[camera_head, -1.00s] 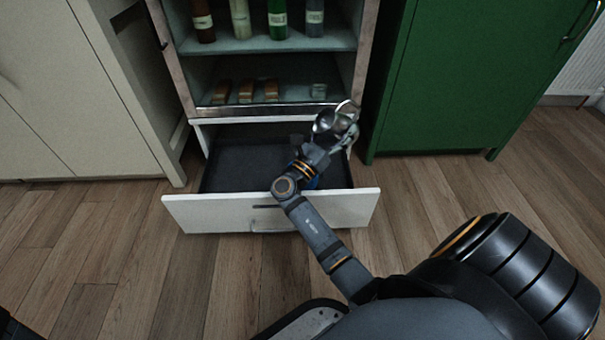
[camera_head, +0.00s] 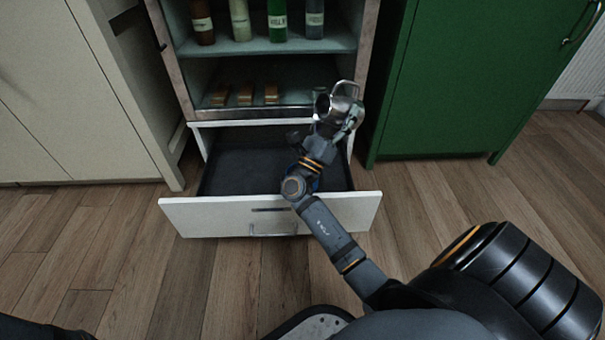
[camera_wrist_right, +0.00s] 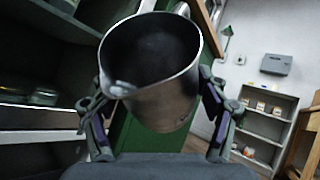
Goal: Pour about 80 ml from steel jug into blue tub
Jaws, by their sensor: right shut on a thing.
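The steel jug (camera_head: 338,106) is in my right gripper (camera_head: 343,120), above the back right of the open drawer. It is tilted, its mouth toward the left and its handle at the top. In the right wrist view the jug (camera_wrist_right: 165,95) sits between both fingers of the gripper (camera_wrist_right: 160,112), mouth facing the camera; its inside is dark and I cannot tell the liquid level. A small blue patch (camera_head: 315,184), likely the blue tub, shows in the drawer behind my right wrist; the rest is hidden. No stream is visible. My left gripper is not in view.
The white-fronted drawer (camera_head: 225,217) stands open below a cabinet. Several bottles (camera_head: 277,20) stand on the upper shelf, and brown blocks (camera_head: 245,95) lie on the lower one. A green cabinet (camera_head: 450,90) stands close at right. The drawer's left part is empty.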

